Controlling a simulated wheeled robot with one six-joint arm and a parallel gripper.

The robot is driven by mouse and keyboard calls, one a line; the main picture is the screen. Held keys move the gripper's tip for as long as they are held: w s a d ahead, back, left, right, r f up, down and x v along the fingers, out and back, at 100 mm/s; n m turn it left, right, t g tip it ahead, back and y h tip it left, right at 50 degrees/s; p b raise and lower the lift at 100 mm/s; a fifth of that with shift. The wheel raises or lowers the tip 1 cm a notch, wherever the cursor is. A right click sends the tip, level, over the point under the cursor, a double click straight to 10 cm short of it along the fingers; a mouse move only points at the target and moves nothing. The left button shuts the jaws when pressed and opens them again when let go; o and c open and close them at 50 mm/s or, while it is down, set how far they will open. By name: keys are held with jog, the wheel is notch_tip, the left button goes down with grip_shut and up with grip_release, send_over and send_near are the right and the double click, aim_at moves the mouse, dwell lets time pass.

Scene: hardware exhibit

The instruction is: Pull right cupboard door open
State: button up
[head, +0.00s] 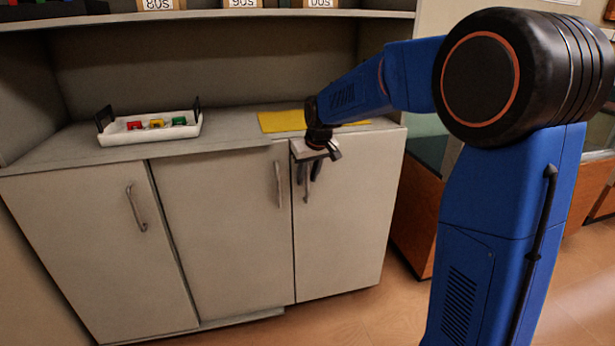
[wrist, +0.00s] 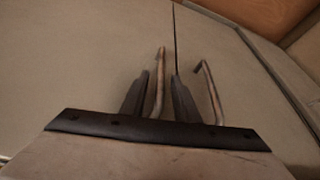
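The right cupboard door (head: 350,220) is pale grey and looks closed in the head view. Its bar handle (head: 306,190) is upright near the door's left edge, partly hidden by my gripper. My gripper (head: 309,172) points down at this handle. In the wrist view, my gripper's two dark fingers (wrist: 160,85) are apart, with a bar handle (wrist: 159,75) between them. The handle lies nearer the left finger; contact is not clear. A second handle (wrist: 211,92) stands outside the right finger, across the door seam (wrist: 174,30).
The middle door (head: 220,235) and left door (head: 95,255) look closed. On the counter are a white tray (head: 150,136) with coloured pieces and a yellow mat (head: 282,121). A wooden case (head: 415,215) stands right of the cupboard. Wooden floor (head: 350,318) shows in front.

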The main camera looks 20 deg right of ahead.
jog(key=shift+c, duration=0.7)
grip_shut()
